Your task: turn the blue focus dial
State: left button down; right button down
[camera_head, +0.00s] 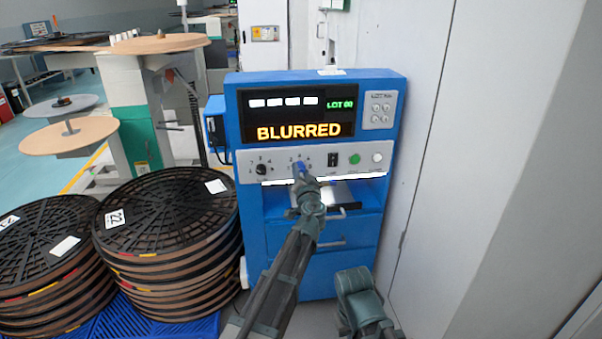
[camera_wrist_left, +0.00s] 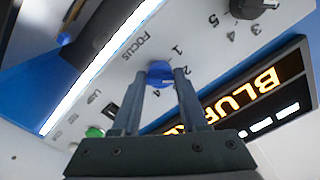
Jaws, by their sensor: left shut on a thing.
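The blue focus dial (camera_head: 299,168) sits on the grey control panel of the blue machine (camera_head: 320,240), in the middle of the head view. In the left wrist view the dial (camera_wrist_left: 160,72) is round and blue, beside the printed word FOCUS and some numbers. My left gripper (camera_head: 302,178) is at the dial, with its two fingers (camera_wrist_left: 160,78) on either side of it, shut on it. The screen (camera_head: 298,116) reads BLURRED in orange and LOT 08 in green. My right arm shows at the lower right, but its fingers cannot be made out.
A black dial (camera_head: 261,169) is left of the focus dial. A black switch (camera_head: 333,159), a green button (camera_head: 355,158) and a white button (camera_head: 377,157) are to its right. Stacked black reels (camera_head: 165,215) stand at left. A pale wall (camera_head: 480,170) is close at right.

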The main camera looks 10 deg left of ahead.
pick_arm(q)
jog(key=shift+c, duration=2.3)
grip_release()
jog(key=v, duration=1.4)
jog(key=shift+a, duration=0.1)
